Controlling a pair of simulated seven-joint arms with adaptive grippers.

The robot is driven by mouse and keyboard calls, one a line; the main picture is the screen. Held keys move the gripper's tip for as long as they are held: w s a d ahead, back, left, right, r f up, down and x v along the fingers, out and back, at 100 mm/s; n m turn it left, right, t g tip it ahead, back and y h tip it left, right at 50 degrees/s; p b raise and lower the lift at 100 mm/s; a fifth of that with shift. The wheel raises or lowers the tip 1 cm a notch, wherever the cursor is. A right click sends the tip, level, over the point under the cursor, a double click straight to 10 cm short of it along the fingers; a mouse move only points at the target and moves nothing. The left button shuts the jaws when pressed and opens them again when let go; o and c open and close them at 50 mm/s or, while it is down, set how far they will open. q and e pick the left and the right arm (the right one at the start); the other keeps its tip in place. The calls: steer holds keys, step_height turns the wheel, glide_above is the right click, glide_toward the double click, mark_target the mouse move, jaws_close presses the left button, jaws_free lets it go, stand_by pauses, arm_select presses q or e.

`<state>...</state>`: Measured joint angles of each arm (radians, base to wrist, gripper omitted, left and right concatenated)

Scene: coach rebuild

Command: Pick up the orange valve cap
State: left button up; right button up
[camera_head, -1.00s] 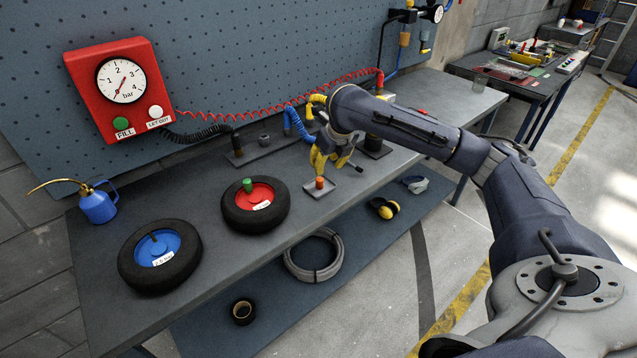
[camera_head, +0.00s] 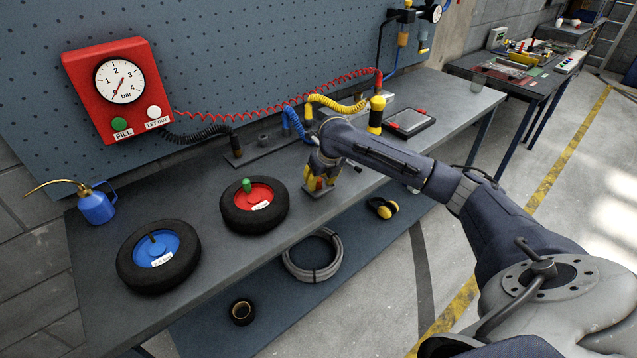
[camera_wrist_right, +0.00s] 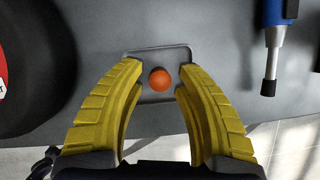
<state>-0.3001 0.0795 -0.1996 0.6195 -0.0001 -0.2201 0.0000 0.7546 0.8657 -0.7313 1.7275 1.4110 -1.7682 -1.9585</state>
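The orange valve cap (camera_wrist_right: 160,79) stands on a small grey plate (camera_wrist_right: 150,97) on the bench; in the right wrist view it lies between my two yellow fingertips. My right gripper (camera_wrist_right: 160,68) is open, with a visible gap on both sides of the cap. In the head view my right gripper (camera_head: 319,182) points down over the small plate (camera_head: 322,194), near the bench's front edge, and its fingers largely hide the cap. My left gripper is not in view.
A red-hubbed wheel (camera_head: 236,217) with a green cap (camera_head: 247,185) lies just left of the gripper. A blue-hubbed wheel (camera_head: 133,273) and a blue oil can (camera_head: 96,206) are farther left. A blue tool (camera_wrist_right: 275,35) is right of the plate. Coiled hoses run behind.

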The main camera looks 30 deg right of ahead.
mark_target(319, 178)
steer(key=shift+w+f, duration=0.15)
steer(key=shift+f, duration=0.3)
steer(key=shift+o, duration=0.2)
jaws_close()
step_height(319, 178, up, 24)
steer(key=shift+r, duration=0.25)
stand_by(1.2)
stand_by(0.3)
